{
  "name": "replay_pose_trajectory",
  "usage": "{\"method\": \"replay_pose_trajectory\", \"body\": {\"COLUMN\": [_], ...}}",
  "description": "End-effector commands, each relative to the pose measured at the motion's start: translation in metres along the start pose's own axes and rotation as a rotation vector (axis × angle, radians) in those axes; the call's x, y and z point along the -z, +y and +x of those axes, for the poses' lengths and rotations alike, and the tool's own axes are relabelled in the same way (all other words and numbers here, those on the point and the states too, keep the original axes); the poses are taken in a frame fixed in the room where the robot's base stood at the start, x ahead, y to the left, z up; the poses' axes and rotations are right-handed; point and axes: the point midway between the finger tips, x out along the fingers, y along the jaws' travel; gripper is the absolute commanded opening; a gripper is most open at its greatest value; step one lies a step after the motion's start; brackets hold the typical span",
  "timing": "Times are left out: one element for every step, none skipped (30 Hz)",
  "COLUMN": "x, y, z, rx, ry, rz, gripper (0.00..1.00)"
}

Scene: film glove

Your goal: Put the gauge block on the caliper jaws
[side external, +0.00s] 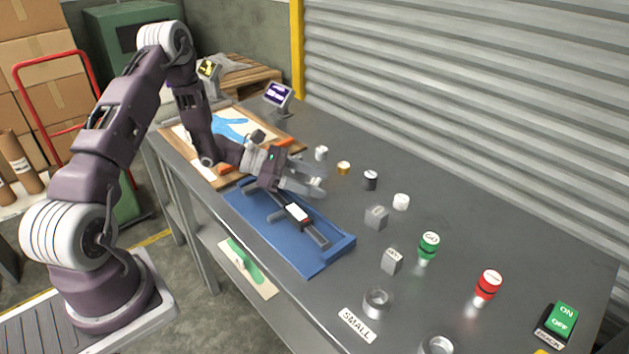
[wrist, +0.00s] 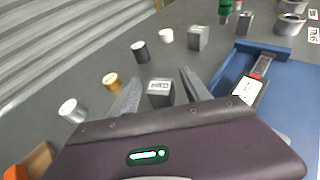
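A grey gauge block (wrist: 160,92) with a white label stands between my gripper's fingers (wrist: 160,79) in the wrist view. A gap shows on each side of it, so the gripper is open around or just above it. In the side view my gripper (side external: 315,188) is low beside the blue tray, and its fingers hide most or all of that block. Two similar grey blocks stand farther along the table (side external: 376,218) (side external: 392,261). The caliper (side external: 314,232), with a white display, lies in the blue tray (side external: 322,262). Its jaws are partly hidden by my gripper.
Small cylinders, white (side external: 401,202), black (side external: 370,180) and brass (side external: 343,168), stand near the gripper. A board with a blue glove (side external: 232,130) lies behind. The back right tabletop is clear.

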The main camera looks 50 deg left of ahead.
Motion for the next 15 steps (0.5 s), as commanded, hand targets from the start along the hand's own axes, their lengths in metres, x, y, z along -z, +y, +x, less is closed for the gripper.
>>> {"method": "replay_pose_trajectory", "body": {"x": [0.000,0.000,-0.001,-0.003,-0.003,-0.003,-0.003,-0.002,-0.003,-0.003,-0.002,-0.002,-0.003,-0.002,-0.002], "y": [0.000,0.000,0.000,0.000,0.001,0.001,0.001,0.002,0.002,0.002,0.002,0.001,0.002,0.002,0.001], "z": [0.000,0.000,-0.001,-0.001,-0.005,-0.012,-0.019,-0.027,-0.038,-0.047,-0.056,-0.067,-0.075,-0.082,-0.092], "rx": [0.000,0.000,0.000,0.000,-0.002,-0.004,-0.005,-0.006,-0.007,-0.008,-0.007,-0.007,-0.007,-0.006,-0.005], "ry": [0.000,0.000,0.000,0.000,0.001,0.001,0.001,0.001,0.001,0.001,0.002,0.001,0.000,0.001,0.001], "rz": [0.000,0.000,0.000,0.001,0.000,0.000,0.000,0.000,0.000,0.000,-0.001,-0.001,0.001,0.001,-0.001], "gripper": [0.56,0.56,0.56,0.56,0.56,0.56,0.56,0.56,0.56,0.56,0.56,0.56,0.56,0.56,0.56]}}
